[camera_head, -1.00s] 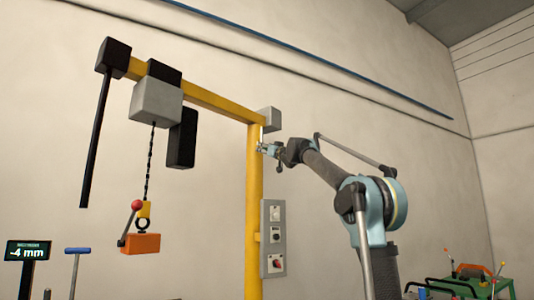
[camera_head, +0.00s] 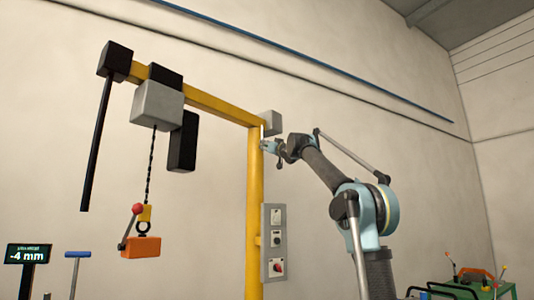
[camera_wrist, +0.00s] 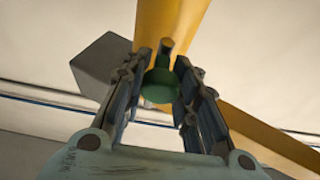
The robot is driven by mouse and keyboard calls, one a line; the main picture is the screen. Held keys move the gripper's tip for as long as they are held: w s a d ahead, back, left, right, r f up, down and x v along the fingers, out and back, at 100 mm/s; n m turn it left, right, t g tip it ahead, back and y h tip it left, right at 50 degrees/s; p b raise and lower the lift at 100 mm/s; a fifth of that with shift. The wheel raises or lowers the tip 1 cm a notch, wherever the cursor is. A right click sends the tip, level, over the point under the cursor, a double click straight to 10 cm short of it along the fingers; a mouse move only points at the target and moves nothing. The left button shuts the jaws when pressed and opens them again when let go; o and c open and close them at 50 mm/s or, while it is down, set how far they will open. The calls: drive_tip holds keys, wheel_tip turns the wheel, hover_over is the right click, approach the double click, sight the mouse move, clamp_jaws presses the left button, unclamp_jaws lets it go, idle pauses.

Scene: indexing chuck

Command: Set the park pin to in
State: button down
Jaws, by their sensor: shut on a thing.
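My gripper (camera_head: 266,146) is up at the top of the yellow post (camera_head: 254,200), just below the grey box (camera_head: 270,122). In the wrist view my gripper (camera_wrist: 160,83) has its two fingers on either side of a round green knob (camera_wrist: 159,88), shut on it. The knob looks like the park pin's handle. A short dark stub (camera_wrist: 167,46) shows just beyond it, against the yellow post. How deep the pin sits is hidden. In the head view the knob is too small to make out.
A yellow boom runs left from the post, carrying a grey hoist (camera_head: 157,106) with a chain and an orange block (camera_head: 141,247). A grey control panel (camera_head: 273,242) is on the post. A display (camera_head: 28,254) reads -4 mm. A green bench (camera_head: 460,285) stands at right.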

drive_tip(key=shift+d, duration=0.15)
drive_tip(key=c, duration=1.2)
unclamp_jaws()
drive_tip(key=shift+d, duration=0.15)
drive_tip(key=shift+v, duration=5.9)
